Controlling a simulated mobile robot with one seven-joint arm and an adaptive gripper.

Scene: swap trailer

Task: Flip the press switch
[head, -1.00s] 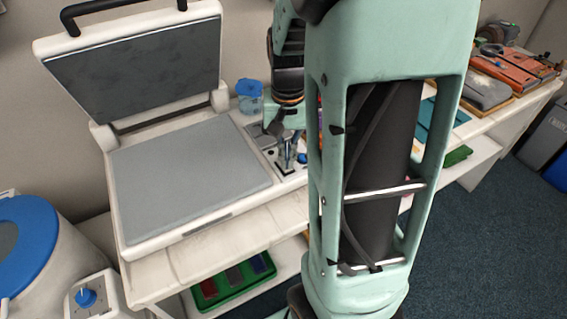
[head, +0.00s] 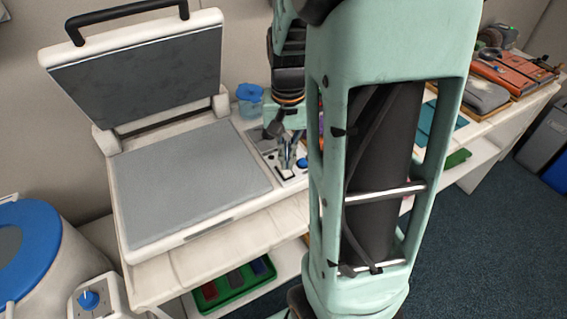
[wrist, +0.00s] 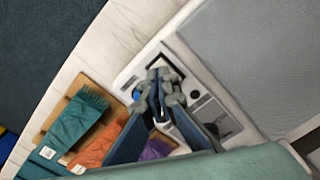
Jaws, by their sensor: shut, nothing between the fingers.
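The press (head: 190,185) is a white flat machine with a grey pad, its lid (head: 140,80) raised, in the head view. Its control panel (head: 295,177) is on the right side, with a blue knob (head: 302,162). The dark press switch (wrist: 167,62) sits in a framed recess on the panel in the wrist view. My gripper (head: 285,166) is shut and empty, pointing down over the panel. In the wrist view, my fingertips (wrist: 163,78) overlap the switch recess and partly hide it. I cannot tell whether they touch the switch.
A blue-lidded jar (head: 250,100) stands behind the panel. Folded cloths (wrist: 80,125) lie on the table beside the panel. A green tray (head: 235,284) sits on the shelf below. A white unit with a blue ring (head: 40,235) stands at the left.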

